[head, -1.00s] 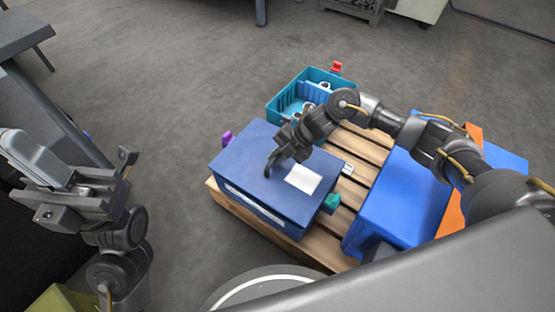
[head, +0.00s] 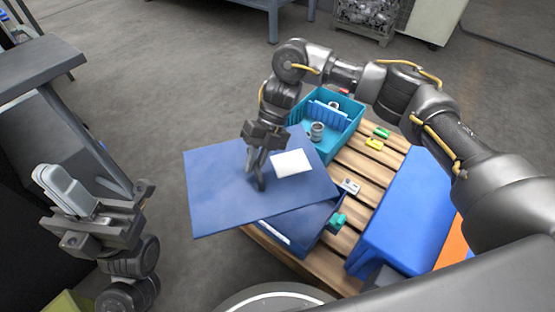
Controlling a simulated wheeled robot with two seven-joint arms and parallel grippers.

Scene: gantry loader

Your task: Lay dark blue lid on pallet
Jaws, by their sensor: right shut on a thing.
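The dark blue lid (head: 222,190) is a flat panel with a white label (head: 292,163). It is up in the air, slightly tilted, above a dark blue box (head: 292,236) on the wooden pallet (head: 372,165). My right gripper (head: 257,178) is shut on the lid near its middle, seemingly on a handle that the fingers hide. The lid covers most of the box from view. My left gripper (head: 148,190) is at the left, away from the lid; its jaws are too unclear to tell their state.
A teal crate (head: 350,128) with parts stands at the pallet's back. A bright blue box (head: 405,215) fills the pallet's right side. Bare slats between them hold small green and yellow pieces (head: 376,143). A grey bench (head: 40,60) stands at the left.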

